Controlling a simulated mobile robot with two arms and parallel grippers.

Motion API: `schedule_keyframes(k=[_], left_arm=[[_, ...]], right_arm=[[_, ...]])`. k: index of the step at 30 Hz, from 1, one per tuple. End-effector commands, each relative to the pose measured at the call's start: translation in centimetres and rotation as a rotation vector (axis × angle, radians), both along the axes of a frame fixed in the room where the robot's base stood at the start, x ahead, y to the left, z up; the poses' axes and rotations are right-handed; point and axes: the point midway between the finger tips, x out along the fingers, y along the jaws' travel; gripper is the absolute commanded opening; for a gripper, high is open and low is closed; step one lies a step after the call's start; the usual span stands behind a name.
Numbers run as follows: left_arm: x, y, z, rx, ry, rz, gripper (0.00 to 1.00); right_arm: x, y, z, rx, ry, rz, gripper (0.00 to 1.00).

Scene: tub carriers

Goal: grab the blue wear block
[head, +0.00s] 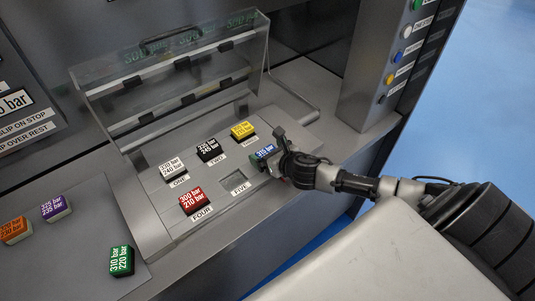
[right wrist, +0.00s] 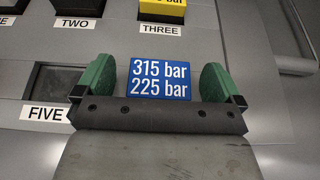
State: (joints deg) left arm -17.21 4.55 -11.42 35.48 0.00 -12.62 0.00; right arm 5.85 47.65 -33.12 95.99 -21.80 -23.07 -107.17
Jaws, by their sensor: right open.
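The blue wear block (head: 264,152), marked 315 bar 225 bar, sits on the sloped grey panel to the right of the empty pocket labelled FIVE (head: 238,178). Its blue top (right wrist: 159,78) shows clearly in the right wrist view. My right gripper (head: 272,153) is at the block and partly covers it in the head view. In the right wrist view the right gripper (right wrist: 156,84) is open, with one green pad on each side of the block and small gaps between. The block's lower side is hidden. My left gripper is not in view.
White (head: 172,167), black (head: 209,149), yellow (head: 242,130) and red (head: 194,200) blocks sit in the panel nearby. A raised clear cover (head: 175,75) stands behind. Orange (head: 15,230), purple (head: 55,207) and green (head: 121,261) blocks lie at the left. A button column (head: 375,85) rises at the right.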

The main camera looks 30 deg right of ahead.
Motion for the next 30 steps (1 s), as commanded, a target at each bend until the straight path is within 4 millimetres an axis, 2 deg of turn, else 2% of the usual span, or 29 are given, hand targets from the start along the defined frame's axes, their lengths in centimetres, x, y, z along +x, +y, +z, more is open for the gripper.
schedule_keyframes(k=[4,12,14,23,30], left_arm=[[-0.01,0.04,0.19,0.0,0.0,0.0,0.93],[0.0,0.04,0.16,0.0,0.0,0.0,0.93],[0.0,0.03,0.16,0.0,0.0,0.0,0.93],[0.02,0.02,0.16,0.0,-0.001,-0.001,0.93],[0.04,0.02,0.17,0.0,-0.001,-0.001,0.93]], right_arm=[[1.15,0.12,-0.52,0.001,0.001,0.0,0.98],[1.29,0.11,-0.71,0.0,0.002,0.001,0.98],[1.29,0.1,-0.7,0.0,0.002,0.001,0.9],[1.28,0.09,-0.69,0.0,0.002,0.0,0.44],[1.3,0.09,-0.6,0.0,0.001,0.0,0.42]])
